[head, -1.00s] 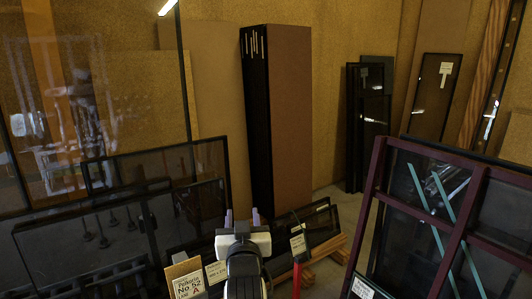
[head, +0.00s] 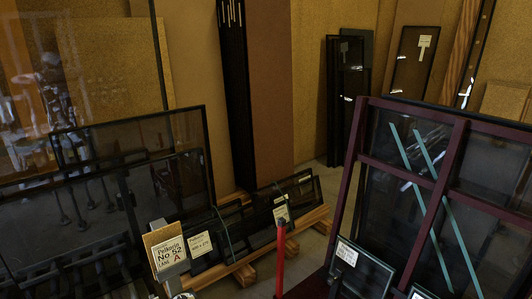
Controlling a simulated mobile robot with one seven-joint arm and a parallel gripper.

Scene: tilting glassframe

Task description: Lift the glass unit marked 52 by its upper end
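A board with a white label reading No 52 and a large A (head: 168,254) stands at lower left, at the near end of a row of low, dark-framed glass units (head: 235,228). The units lean on wooden bearers. A second label (head: 201,244) is on the unit just right of the board; its print is too small to read surely. Another label (head: 281,212) is on a unit farther along. I cannot tell which unit the 52 belongs to. My gripper's fingers are not in view; only a whitish piece, possibly my arm, shows at the bottom edge below the board.
A red post (head: 280,258) stands right of the wooden bearers (head: 245,272). A maroon-framed rack with glass (head: 343,190) fills the right. Large dark-framed panes (head: 207,150) stand at left. Tall brown panels (head: 268,100) lean behind. Some bare floor (head: 325,182) shows behind the bearers.

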